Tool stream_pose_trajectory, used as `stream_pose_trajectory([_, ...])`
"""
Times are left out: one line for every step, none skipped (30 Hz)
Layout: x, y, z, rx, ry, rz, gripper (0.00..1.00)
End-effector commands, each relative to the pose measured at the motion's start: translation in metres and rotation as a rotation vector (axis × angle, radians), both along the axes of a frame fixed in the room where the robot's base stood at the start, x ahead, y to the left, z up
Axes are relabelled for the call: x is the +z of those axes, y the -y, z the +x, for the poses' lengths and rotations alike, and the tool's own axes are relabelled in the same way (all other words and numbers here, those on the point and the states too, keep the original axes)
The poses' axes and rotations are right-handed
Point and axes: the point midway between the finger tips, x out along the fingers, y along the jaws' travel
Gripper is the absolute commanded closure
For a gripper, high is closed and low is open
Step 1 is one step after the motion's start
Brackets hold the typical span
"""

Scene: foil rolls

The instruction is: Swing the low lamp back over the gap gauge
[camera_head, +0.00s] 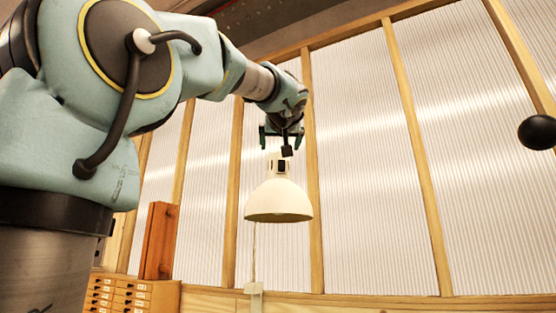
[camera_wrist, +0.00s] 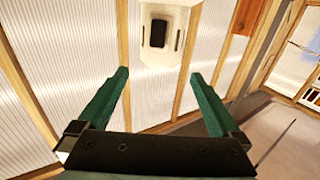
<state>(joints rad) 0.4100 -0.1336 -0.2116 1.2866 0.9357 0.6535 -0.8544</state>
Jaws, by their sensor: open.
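The low lamp (camera_head: 279,203) has a cream dome shade with a narrower neck on top, and it hangs in front of the ribbed wall panels. My gripper (camera_head: 281,142) is just above the lamp's neck in the head view. In the wrist view, my gripper (camera_wrist: 160,95) has two green fingers standing wide apart with nothing between them. The lamp's pale neck (camera_wrist: 156,55), with a dark rectangular patch, shows beyond the fingertips at the top of that view. No contact shows. The gap gauge is not in sight in either view.
A cabinet of small wooden drawers (camera_head: 128,294) stands at lower left, with a reddish-brown wooden post (camera_head: 160,241) above it. A black ball-shaped end (camera_head: 537,132) juts in at the right. Wooden battens (camera_head: 418,160) divide the translucent wall. Open air lies right of the lamp.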

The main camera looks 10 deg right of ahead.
Motion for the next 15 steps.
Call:
stream_pose_trajectory([0.002,0.001,0.01,0.002,-0.005,0.002,0.0])
stream_pose_trajectory([0.002,0.001,0.016,0.003,-0.006,0.003,0.0])
stream_pose_trajectory([0.003,0.002,0.024,0.003,-0.005,0.004,0.0])
stream_pose_trajectory([0.003,0.002,0.03,0.003,-0.006,0.004,0.0])
stream_pose_trajectory([0.003,0.003,0.036,0.004,-0.006,0.004,0.0])
stream_pose_trajectory([0.003,0.004,0.043,0.003,-0.006,0.003,0.0])
stream_pose_trajectory([0.002,0.005,0.049,0.002,-0.007,0.004,0.0])
stream_pose_trajectory([0.003,0.005,0.054,0.003,-0.007,0.004,0.0])
stream_pose_trajectory([0.003,0.006,0.061,0.003,-0.006,0.004,0.0])
stream_pose_trajectory([0.002,0.006,0.066,0.002,-0.006,0.004,0.0])
stream_pose_trajectory([0.002,0.007,0.07,0.002,-0.006,0.004,0.0])
stream_pose_trajectory([0.002,0.007,0.075,0.003,-0.006,0.004,0.0])
stream_pose_trajectory([0.002,0.008,0.079,0.003,-0.006,0.004,0.0])
stream_pose_trajectory([0.001,0.008,0.082,0.002,-0.005,0.004,0.0])
stream_pose_trajectory([0.001,0.009,0.086,0.002,-0.004,0.002,0.0])
